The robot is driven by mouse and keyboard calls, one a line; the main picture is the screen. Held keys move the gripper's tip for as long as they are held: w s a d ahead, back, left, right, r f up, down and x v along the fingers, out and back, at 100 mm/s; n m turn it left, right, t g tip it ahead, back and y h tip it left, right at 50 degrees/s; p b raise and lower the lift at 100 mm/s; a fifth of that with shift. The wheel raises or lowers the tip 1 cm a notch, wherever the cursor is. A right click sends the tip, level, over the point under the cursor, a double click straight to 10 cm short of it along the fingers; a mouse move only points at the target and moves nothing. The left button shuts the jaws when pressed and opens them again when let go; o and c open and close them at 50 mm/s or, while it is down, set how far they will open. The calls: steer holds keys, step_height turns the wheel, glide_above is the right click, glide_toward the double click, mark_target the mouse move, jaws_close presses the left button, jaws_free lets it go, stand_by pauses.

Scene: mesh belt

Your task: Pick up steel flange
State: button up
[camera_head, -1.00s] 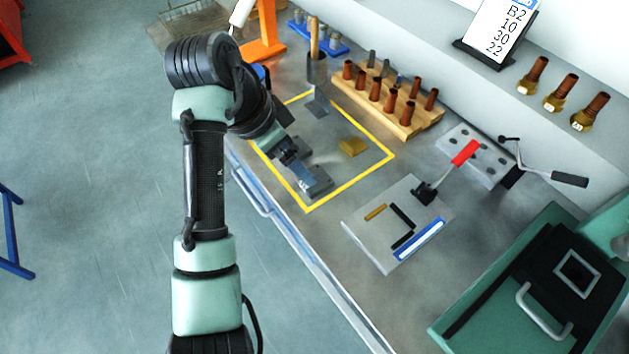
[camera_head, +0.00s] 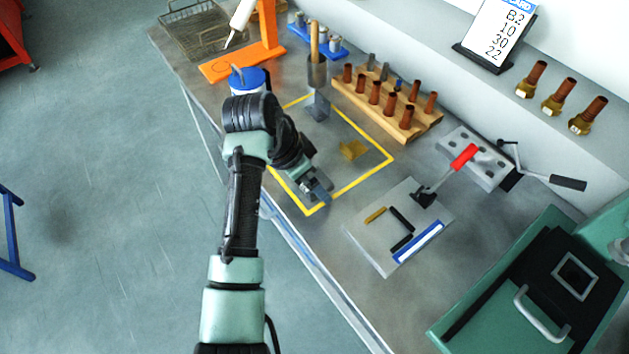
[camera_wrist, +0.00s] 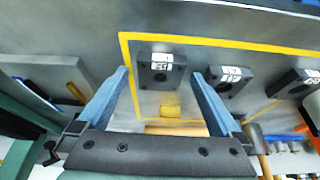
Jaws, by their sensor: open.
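Several dark grey square flange plates with a round hole and white labels lie on the bench; which one is the steel flange I cannot tell. In the wrist view, one flange plate (camera_wrist: 160,66) shows between the fingertips of my gripper (camera_wrist: 160,75). A second plate (camera_wrist: 231,80) is just right of the right finger, and a third plate (camera_wrist: 294,84) is farther right. My gripper is open and empty. In the head view, my gripper (camera_head: 315,186) is low over the front part of the yellow-outlined area, and my arm hides most of the plates.
A brass piece (camera_head: 352,149) lies inside the yellow outline (camera_head: 345,188). A clamp fixture plate (camera_head: 385,250) is to the right. A wooden rack (camera_head: 405,125) of copper-coloured parts stands behind. An orange stand (camera_head: 230,66) is at back left.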

steer(key=shift+r, duration=0.1)
jaws_close()
stand_by(0.3)
